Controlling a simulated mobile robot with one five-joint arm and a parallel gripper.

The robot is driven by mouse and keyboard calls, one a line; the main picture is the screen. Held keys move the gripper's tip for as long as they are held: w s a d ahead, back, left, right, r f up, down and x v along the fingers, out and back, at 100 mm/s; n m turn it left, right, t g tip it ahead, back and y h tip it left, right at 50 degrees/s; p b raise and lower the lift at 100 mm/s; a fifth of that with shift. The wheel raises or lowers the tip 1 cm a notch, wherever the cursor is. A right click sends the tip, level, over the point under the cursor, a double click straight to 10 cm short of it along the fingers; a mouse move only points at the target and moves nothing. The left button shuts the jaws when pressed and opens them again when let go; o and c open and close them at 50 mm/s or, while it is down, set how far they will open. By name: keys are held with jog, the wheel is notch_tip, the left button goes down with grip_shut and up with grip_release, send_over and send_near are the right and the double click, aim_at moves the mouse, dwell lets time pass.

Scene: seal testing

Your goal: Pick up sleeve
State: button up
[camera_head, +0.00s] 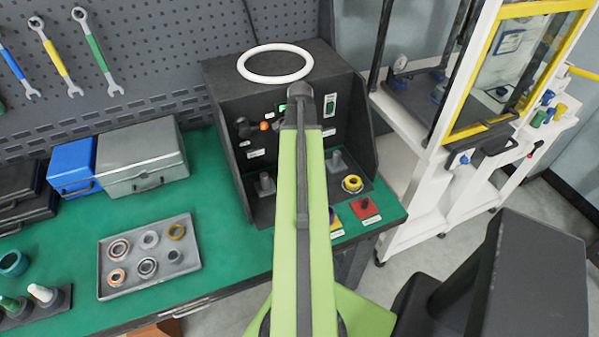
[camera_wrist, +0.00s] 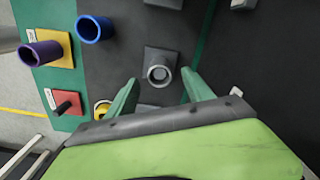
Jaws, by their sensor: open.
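No part is labelled as the sleeve, and I cannot tell which piece it is. In the wrist view a purple tube (camera_wrist: 42,53) stands on a yellow square, and a short blue tube (camera_wrist: 93,28) sits beside it on the green and dark surface. A grey post (camera_wrist: 160,72) with a square base lies between the fingers of my gripper (camera_wrist: 159,76). My gripper is open, with nothing held. In the head view my green arm reaches over the dark test bench (camera_head: 290,60) and hides the gripper. A yellow ring (camera_head: 352,184) sits around a post there.
A grey tray (camera_head: 150,281) of several rings lies on the green table (camera_head: 215,265). A red square with a black knob (camera_head: 365,208) is near the table's right edge. A white cart (camera_head: 415,165) stands to the right. A silver case (camera_head: 142,158) is at the left.

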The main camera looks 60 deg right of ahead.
notch_tip(320, 180, down, 5)
jog(key=b, duration=0.4)
jog(key=shift+r, duration=0.15)
grip_shut()
